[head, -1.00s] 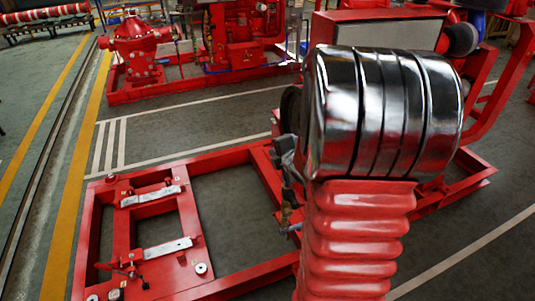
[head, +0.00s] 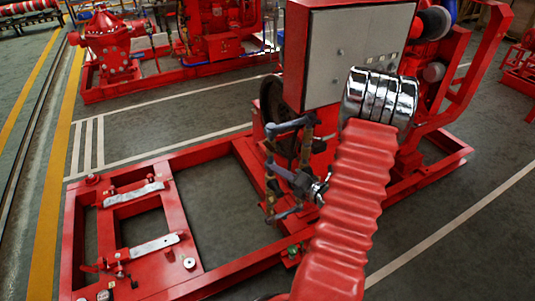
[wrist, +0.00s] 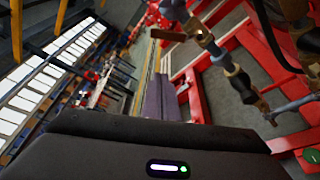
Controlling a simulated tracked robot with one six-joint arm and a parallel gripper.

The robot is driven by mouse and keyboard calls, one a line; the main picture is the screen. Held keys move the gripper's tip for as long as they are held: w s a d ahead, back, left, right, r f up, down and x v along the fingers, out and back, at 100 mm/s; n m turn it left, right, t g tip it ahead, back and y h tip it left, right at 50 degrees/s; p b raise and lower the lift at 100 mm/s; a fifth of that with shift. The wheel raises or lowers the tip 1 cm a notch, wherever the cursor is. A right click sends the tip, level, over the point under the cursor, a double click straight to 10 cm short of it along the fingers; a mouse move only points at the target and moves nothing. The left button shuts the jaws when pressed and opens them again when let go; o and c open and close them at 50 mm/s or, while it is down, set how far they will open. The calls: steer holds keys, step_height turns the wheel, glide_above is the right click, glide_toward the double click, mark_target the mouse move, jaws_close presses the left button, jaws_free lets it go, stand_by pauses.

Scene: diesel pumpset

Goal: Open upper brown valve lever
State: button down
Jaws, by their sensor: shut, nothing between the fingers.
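The pipework with brown valves stands beside the control cabinet in the head view, with an upper brown valve body (head: 307,141) below a grey pipe. My gripper (head: 277,170) is in front of this pipework, pointing left, its purple-grey fingers closed together. In the wrist view the fingers (wrist: 161,82) lie side by side with nothing between them. The wrist view shows an upper brown valve (wrist: 196,29) with a brown lever (wrist: 169,35) reaching left, and a lower brown valve (wrist: 240,82), both right of the fingers. I cannot tell whether the gripper touches any part.
A grey-fronted red cabinet (head: 350,55) stands behind the pipework, with a dark round wheel (head: 273,100) at its left. The red base frame (head: 215,280) spreads out low and left. Open grey floor (head: 215,200) shows inside the frame and around it.

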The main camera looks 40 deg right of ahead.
mark_target(270, 147)
steer(key=shift+w, duration=0.1)
steer(key=w+f, duration=0.2)
steer(key=w, duration=0.8)
steer(key=shift+s+d+r, duration=0.35)
steer(key=shift+d+r, duration=0.25)
steer(key=shift+d, duration=0.2)
steer(key=shift+s+d+r, duration=0.3)
steer(key=shift+d+r, duration=0.3)
steer(key=shift+d, duration=0.2)
steer(key=shift+w+a, duration=0.1)
steer(key=shift+w, duration=0.05)
